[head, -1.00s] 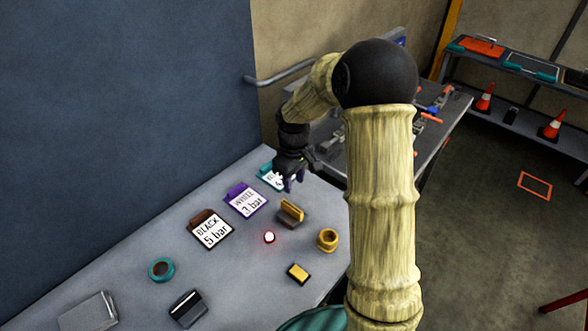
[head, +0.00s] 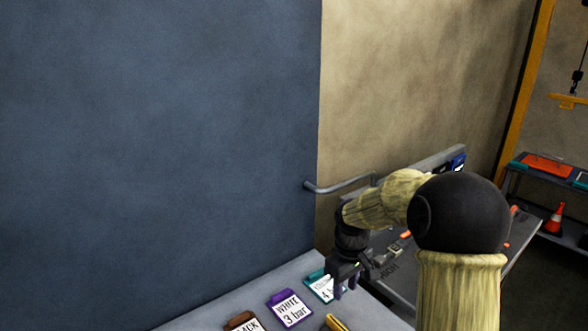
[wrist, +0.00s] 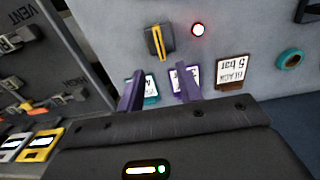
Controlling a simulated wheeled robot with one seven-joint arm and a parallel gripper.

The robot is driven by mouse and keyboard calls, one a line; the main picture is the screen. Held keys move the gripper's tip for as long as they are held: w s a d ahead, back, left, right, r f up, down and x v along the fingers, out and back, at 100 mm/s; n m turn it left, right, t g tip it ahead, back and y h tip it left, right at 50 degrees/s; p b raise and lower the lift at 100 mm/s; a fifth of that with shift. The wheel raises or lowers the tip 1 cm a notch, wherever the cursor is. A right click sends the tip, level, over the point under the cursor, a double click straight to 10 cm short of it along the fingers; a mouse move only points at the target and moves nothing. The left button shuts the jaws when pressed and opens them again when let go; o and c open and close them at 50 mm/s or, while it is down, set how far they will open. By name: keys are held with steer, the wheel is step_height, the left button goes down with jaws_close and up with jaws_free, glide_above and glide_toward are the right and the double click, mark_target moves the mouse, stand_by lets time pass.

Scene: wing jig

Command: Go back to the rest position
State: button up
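My gripper (head: 345,284) hangs at the end of my bent arm, over the far end of the grey bench. In the wrist view my gripper (wrist: 160,76) shows two purple fingers spread apart with nothing held between them. Beyond the fingers lie a teal-edged card (wrist: 150,90), a purple-edged card and a brown-edged card reading BLACK 5 bar (wrist: 232,72). In the head view the purple-edged card (head: 290,308) reads WHITE 3 bar, and the teal-edged card (head: 320,287) is partly hidden by my gripper.
A yellow-and-dark block (wrist: 158,42), a lit red-rimmed button (wrist: 199,29) and a teal ring (wrist: 290,59) sit on the bench. A dark panel with fittings (wrist: 40,70) stands beside it. Shelving (head: 550,190) stands far right.

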steer(key=s+m+t, duration=0.2)
steer(key=s+m, duration=0.4)
steer(key=s, duration=1.1)
steer(key=shift+s+a+f+m, duration=0.15)
steer(key=shift+s+m, duration=0.15)
steer(key=shift+s, duration=0.1)
steer(key=shift+s, duration=0.1)
